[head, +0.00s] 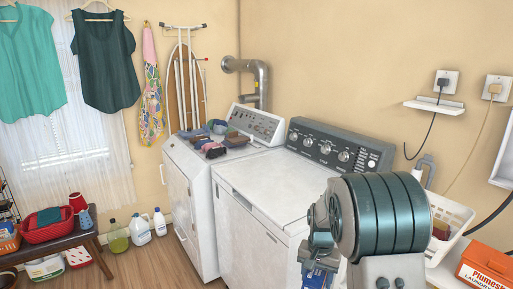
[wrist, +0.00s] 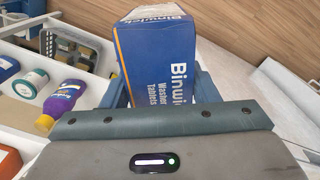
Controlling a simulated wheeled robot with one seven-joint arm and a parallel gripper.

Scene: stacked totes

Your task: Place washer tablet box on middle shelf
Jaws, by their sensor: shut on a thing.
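In the head view my gripper (head: 320,250) is in front of the nearer white machine, with a bit of the blue box (head: 316,279) showing at the bottom edge. My arm hides the rest. I cannot tell which surface, if any, is the middle shelf.
In the wrist view, a purple bottle (wrist: 63,102) and a teal jar (wrist: 27,84) stand left of the box. Two white machines (head: 262,190) line the wall. A white basket (head: 450,220) and an orange carton (head: 487,265) are at right. Wooden floor (head: 150,262) is open at left.

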